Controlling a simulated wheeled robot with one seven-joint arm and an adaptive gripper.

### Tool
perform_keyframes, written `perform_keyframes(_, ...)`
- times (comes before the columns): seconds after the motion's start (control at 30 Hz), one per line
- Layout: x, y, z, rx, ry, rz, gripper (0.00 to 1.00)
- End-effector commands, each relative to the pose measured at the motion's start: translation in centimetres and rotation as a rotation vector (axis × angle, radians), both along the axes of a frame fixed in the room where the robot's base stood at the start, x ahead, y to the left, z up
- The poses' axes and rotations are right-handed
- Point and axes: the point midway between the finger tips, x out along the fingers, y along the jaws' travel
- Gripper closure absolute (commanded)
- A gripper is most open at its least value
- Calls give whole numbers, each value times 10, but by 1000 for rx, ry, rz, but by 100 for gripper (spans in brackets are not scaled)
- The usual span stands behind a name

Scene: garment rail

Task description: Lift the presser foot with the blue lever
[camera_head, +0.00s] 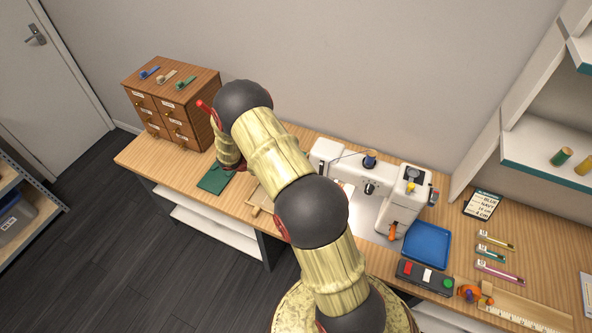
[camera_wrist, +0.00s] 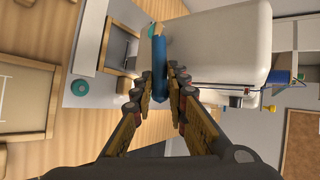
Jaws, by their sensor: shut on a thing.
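The white sewing machine (camera_head: 375,190) stands on the wooden worktop; its left end is partly hidden by my arm in the head view. In the wrist view its white body (camera_wrist: 225,45) fills the top right. The blue lever (camera_wrist: 159,52) is a slim blue bar beside the machine's body. My gripper (camera_wrist: 161,84) has its two fingers on either side of the lever and is shut on it. The lever's upper part sticks out beyond the fingertips. My arm hides the gripper and the lever in the head view. I cannot make out the presser foot clearly.
The worktop (camera_head: 150,158) carries a wooden drawer cabinet (camera_head: 172,100) at the left and a green mat (camera_head: 216,178). A blue tray (camera_head: 427,245) and a button box (camera_head: 425,278) are right of the machine. White shelves (camera_head: 545,165) rise at the right.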

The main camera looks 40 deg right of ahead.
Motion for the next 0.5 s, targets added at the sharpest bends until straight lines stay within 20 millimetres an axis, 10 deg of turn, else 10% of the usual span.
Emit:
perform_keyframes(0.47, 2, -1, 2, 11, 1, 1, 100)
perform_keyframes(0.5, 2, 0, 2, 11, 1, 1, 84)
